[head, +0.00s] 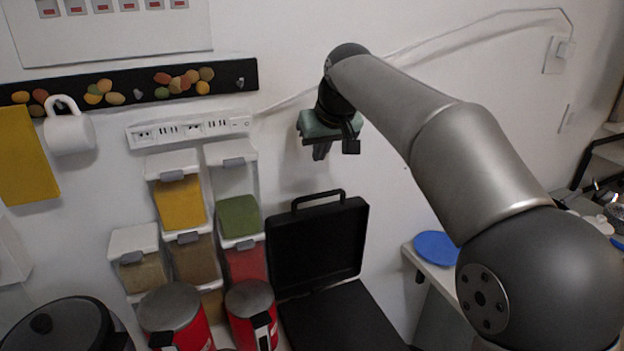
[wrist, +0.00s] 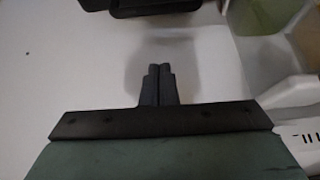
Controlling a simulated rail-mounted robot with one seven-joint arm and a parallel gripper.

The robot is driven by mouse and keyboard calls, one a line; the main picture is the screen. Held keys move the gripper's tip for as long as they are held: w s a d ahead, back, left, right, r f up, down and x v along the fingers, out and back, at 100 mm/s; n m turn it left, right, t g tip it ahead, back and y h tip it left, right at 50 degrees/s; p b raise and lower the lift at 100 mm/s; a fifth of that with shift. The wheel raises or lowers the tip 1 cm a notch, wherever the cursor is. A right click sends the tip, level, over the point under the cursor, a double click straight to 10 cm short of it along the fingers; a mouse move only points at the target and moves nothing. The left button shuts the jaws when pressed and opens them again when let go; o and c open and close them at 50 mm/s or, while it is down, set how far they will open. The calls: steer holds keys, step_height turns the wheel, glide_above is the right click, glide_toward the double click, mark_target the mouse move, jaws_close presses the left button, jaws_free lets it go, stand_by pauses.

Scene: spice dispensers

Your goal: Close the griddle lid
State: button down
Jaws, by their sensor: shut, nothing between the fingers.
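The black griddle (head: 340,318) stands on the counter against the wall in the head view. Its lid (head: 318,245) is raised nearly upright, with a handle (head: 318,197) along its top edge. My gripper (head: 320,152) is above the lid near the wall, pointing down and apart from the handle. In the wrist view, my gripper's fingers (wrist: 158,70) are together with nothing between them. A dark edge, probably the griddle, shows at the top of the wrist view (wrist: 155,8).
Spice dispensers (head: 190,215) hang on the wall left of the lid, below a power strip (head: 190,128). Red canisters (head: 172,312) stand left of the griddle. A blue plate (head: 437,248) lies to the right. The wall above the lid is bare.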

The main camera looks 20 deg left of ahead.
steer(key=p, duration=0.2)
glide_above(316, 208)
steer(key=w+a, duration=0.3)
step_height(316, 208, down, 8)
steer(key=shift+s+d+r, duration=0.1)
steer(key=shift+s+d+f, duration=0.15)
steer(key=shift+f, duration=0.1)
steer(key=shift+s+d+f, duration=0.1)
steer(key=shift+s+d, duration=0.75)
steer(key=shift+s, duration=0.05)
steer(key=shift+s+d+f, duration=0.25)
steer(key=shift+d, duration=0.05)
